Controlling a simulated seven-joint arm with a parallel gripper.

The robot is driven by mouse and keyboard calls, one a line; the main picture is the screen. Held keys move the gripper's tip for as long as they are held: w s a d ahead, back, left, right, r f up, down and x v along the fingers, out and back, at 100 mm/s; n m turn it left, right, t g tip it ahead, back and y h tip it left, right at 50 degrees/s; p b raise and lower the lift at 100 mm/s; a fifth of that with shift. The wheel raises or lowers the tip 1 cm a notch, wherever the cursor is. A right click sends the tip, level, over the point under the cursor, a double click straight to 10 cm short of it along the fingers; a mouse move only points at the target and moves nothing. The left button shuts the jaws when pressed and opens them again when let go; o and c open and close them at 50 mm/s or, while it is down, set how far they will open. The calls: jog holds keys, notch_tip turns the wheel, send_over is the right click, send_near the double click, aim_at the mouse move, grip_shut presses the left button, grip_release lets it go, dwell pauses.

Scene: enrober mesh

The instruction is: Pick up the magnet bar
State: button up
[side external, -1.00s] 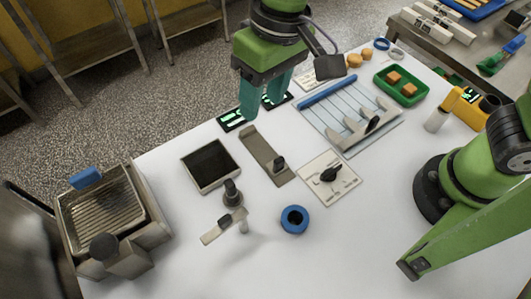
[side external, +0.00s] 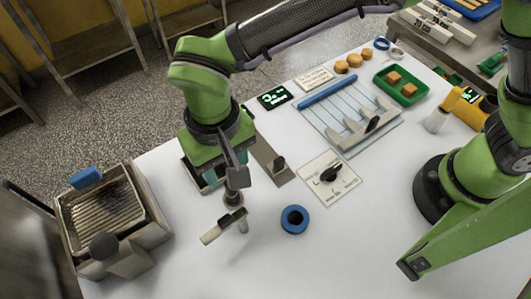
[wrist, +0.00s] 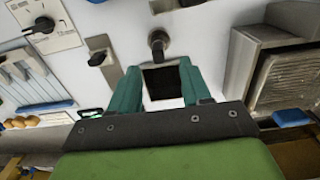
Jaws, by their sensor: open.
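I cannot tell for sure which piece is the magnet bar. A short grey bar with a black grip (side external: 222,227) rests on a small post in the side view; its edge shows at the top of the wrist view (wrist: 178,4). A flat grey plate with a black knob (side external: 275,165) lies to the right of my gripper, also in the wrist view (wrist: 107,65). My gripper (side external: 212,182) is open and empty over the dark square tray, which shows between the teal fingers in the wrist view (wrist: 162,84) and is mostly hidden in the side view.
A dark round knob post (wrist: 158,42) stands just beyond the tray. A steel mesh basin (side external: 110,210) is at left. A blue ring (side external: 295,219), a dial plate (side external: 330,190), a slatted rack (side external: 335,110) and a green tray (side external: 410,97) lie rightward. The front table is clear.

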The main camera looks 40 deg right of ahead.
aim_at(232, 196)
jog(key=shift+d+f, duration=0.15)
jog(key=shift+f, duration=3)
jog(key=shift+c, duration=0.3)
grip_shut()
jog(key=shift+w, duration=0.1)
